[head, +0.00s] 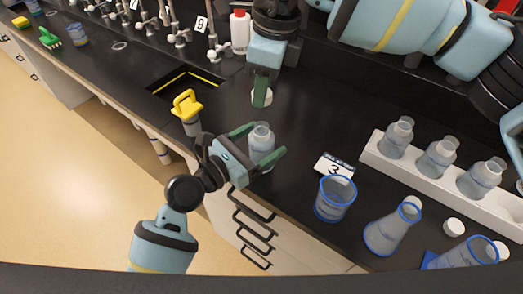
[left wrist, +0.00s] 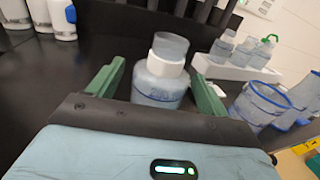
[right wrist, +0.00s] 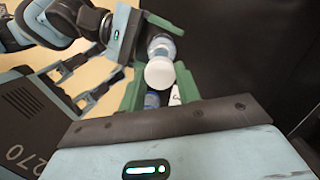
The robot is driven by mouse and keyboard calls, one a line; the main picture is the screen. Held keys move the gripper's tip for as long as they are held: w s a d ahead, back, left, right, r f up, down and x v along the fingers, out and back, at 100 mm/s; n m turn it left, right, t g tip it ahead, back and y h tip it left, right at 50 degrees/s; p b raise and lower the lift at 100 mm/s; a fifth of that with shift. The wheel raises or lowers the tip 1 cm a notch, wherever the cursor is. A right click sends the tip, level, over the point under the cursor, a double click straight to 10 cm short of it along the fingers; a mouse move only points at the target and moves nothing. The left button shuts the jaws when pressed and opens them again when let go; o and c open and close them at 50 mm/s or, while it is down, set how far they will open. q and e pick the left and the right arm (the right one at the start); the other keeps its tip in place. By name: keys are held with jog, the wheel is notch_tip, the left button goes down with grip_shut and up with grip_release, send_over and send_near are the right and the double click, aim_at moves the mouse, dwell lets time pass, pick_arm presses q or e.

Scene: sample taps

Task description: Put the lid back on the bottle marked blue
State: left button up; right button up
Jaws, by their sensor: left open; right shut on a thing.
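A clear open-necked bottle (head: 261,150) stands upright on the black bench; I cannot make out a blue mark on it. It also shows in the left wrist view (left wrist: 158,88). My left gripper (head: 259,147) is open, its green fingers on either side of the bottle, with gaps visible in the left wrist view. My right gripper (head: 262,95) is shut on a white lid (right wrist: 159,74), pointing down beyond the bottle in the head view. The lid is apart from the bottle's neck. In the head view the fingers partly cover the lid (head: 269,98).
A white rack (head: 373,157) with three bottles stands at right. A blue-rimmed beaker (head: 335,200), a flask (head: 390,232) and a loose white cap (head: 453,227) are near the front edge. A card marked 3 (head: 335,167) lies nearby. A sink and yellow-handled item (head: 187,105) are left.

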pick_arm(q)
jog(key=shift+w+d, duration=0.15)
jog(key=c, duration=1.5)
pick_arm(e)
send_over(261, 126)
jog(key=shift+s+d+f, duration=0.1)
jog(key=shift+d+f, duration=0.05)
jog(key=shift+f, duration=2.35)
jog(key=shift+f, duration=0.1)
jog(key=shift+f, duration=0.8)
jog(key=shift+f, duration=0.55)
